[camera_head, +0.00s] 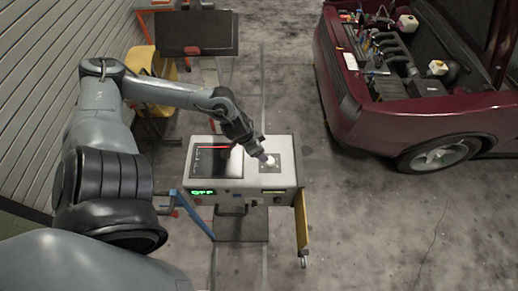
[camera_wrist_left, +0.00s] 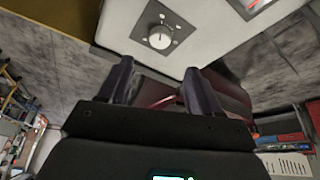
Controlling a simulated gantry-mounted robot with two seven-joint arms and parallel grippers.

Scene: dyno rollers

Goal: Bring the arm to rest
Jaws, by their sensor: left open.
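My left arm comes in from the left in the head view and reaches over a white control console (camera_head: 219,185). My left gripper (camera_head: 262,156) is at the console's right part, close to a round white knob (camera_head: 270,161) on a grey plate. In the left wrist view, the two dark fingers of the gripper (camera_wrist_left: 158,66) stand apart with nothing between them. The knob (camera_wrist_left: 159,38) shows beyond the fingertips and apart from them. My right gripper is not in view.
The console has a dark screen (camera_head: 217,160) and a green-lit display (camera_head: 203,192). A monitor (camera_head: 197,33) stands behind it, near a yellow object (camera_head: 143,62). A dark red car (camera_head: 405,120) with an open engine bay is at the right. Floor between car and console is clear.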

